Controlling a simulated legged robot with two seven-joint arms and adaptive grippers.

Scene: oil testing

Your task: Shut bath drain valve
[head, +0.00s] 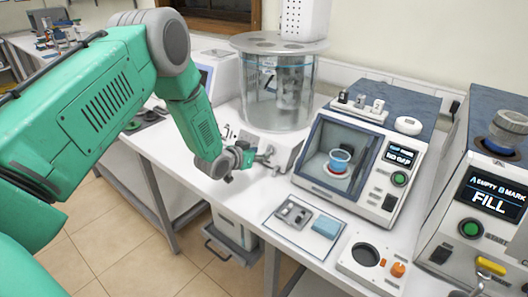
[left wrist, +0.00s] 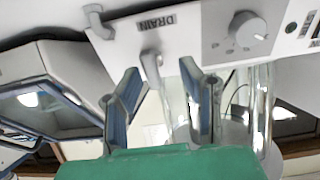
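The glass bath (head: 278,90) stands on the bench with a white base panel in front. A grey lever-like valve part (left wrist: 151,64) sticks out beside the label, and a bent grey pipe end (left wrist: 96,20) is at the panel's edge. My left gripper (head: 243,157) is at the front of the bath base. In the wrist view my left gripper (left wrist: 160,72) has its fingers apart on either side of the grey valve part, with gaps showing. My right gripper is not in view.
A round dial knob (left wrist: 250,29) is on the same panel. A tester with a small cup (head: 340,159) stands to the right, and a FILL machine (head: 490,195) farther right. A tray with a blue block (head: 327,226) lies near the bench's front edge.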

